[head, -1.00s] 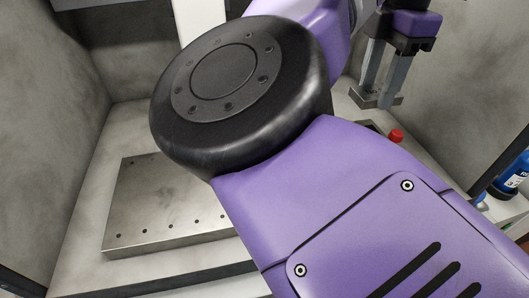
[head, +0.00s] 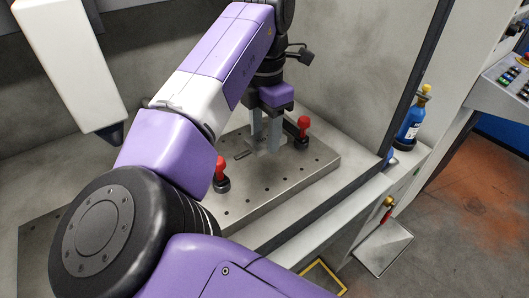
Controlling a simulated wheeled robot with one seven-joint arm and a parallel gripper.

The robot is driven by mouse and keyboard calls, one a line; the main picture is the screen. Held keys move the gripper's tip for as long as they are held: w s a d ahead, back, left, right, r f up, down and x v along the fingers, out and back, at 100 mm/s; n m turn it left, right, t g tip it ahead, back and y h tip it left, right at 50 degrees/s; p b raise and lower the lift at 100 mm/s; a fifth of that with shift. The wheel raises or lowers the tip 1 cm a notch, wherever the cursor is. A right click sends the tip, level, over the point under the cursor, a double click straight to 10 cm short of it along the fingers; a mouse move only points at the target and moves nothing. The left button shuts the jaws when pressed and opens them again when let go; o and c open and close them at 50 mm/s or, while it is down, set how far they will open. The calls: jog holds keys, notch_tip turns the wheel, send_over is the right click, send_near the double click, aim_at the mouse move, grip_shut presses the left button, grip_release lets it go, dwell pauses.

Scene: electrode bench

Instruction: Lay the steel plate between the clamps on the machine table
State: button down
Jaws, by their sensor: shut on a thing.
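My gripper (head: 265,143) is in the middle of the head view, pointing down over the machine table (head: 290,182), a grey metal slab with rows of small holes. It is shut on the grey steel plate (head: 269,151), which is small and partly hidden by the fingers. The plate is low between the two clamps; I cannot tell whether it touches the table. One clamp (head: 220,170) with a red knob stands in front and to the left. The other clamp (head: 303,128), also red-topped, stands to the right of my gripper.
A white machine head (head: 70,60) with a dark tip hangs at the upper left. A blue bottle (head: 409,127) stands on the ledge at right. A red-and-yellow item (head: 388,208) is on the front ledge. A control panel (head: 506,82) is far right. My arm covers much of the table's left.

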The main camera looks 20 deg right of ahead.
aim_at(265, 164)
jog(key=shift+f, duration=2.9)
jog(key=c, duration=0.7)
grip_release()
jog(key=shift+f, duration=0.2)
jog(key=shift+r, duration=0.15)
notch_tip(265, 164, up, 12)
